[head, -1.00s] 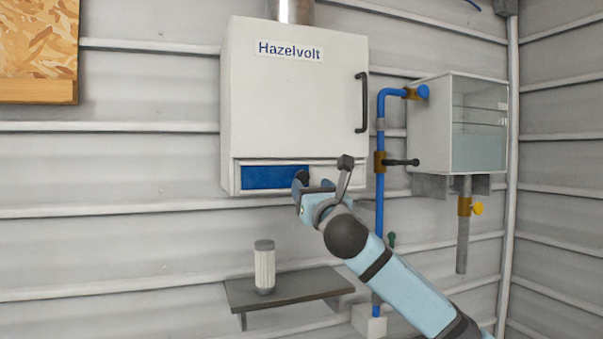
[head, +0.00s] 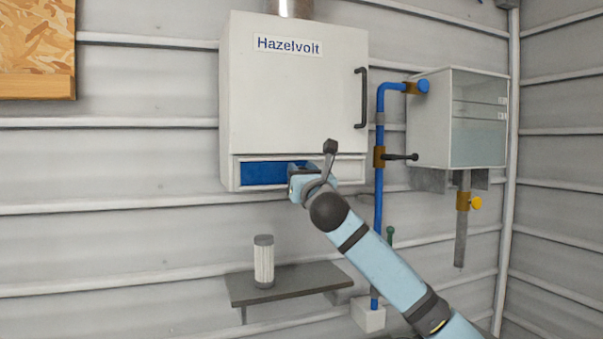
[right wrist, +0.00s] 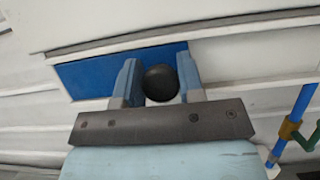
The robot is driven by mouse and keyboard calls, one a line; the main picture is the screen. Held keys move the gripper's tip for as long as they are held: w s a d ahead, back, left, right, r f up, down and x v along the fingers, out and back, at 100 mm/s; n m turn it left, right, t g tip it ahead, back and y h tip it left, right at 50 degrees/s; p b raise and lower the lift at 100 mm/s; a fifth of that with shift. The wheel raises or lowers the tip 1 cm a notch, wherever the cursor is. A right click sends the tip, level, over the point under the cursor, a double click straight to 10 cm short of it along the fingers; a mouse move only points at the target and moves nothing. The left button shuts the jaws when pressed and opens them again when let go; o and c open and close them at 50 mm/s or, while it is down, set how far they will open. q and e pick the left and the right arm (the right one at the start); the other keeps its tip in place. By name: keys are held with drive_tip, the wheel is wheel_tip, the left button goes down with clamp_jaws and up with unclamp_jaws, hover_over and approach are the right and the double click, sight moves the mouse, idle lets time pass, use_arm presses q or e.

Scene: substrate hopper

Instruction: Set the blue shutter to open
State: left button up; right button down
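The blue shutter (head: 265,173) is a flat panel in the slot along the bottom of the white Hazelvolt box (head: 290,90). It fills the left part of the slot; a pale panel (head: 351,169) shows at the right. In the right wrist view, the shutter (right wrist: 90,77) carries a round black knob (right wrist: 161,84) near its right end. My right gripper (head: 299,173) has its fingers either side of this knob, with no clear gap, and looks shut on it. The gripper hides the knob in the head view. My left gripper is not in view.
A black handle (head: 361,98) is on the box's right front. A blue pipe (head: 379,210) with a black-levered valve runs right of it, beside a tank (head: 430,120). Below, a grey shelf (head: 310,286) holds a white cylinder (head: 264,262).

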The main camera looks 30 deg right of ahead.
drive_tip(key=shift+s+d+r, duration=0.1)
drive_tip(key=shift+d, duration=0.4)
drive_tip(key=s+d+p, duration=0.1)
drive_tip(key=d, duration=0.3)
drive_tip(key=s+d+p, duration=0.1)
drive_tip(key=d, duration=0.3)
drive_tip(key=s+d+p, duration=0.1)
drive_tip(key=d, duration=0.4)
drive_tip(key=shift+s, duration=0.1)
drive_tip(key=shift+s+d, duration=0.1)
drive_tip(key=shift+d, duration=0.3)
drive_tip(key=c, duration=0.9)
unclamp_jaws()
drive_tip(key=shift+o, duration=0.6)
drive_tip(key=shift+s+d, duration=0.1)
drive_tip(key=shift+d, duration=0.15)
drive_tip(key=shift+a, duration=0.1)
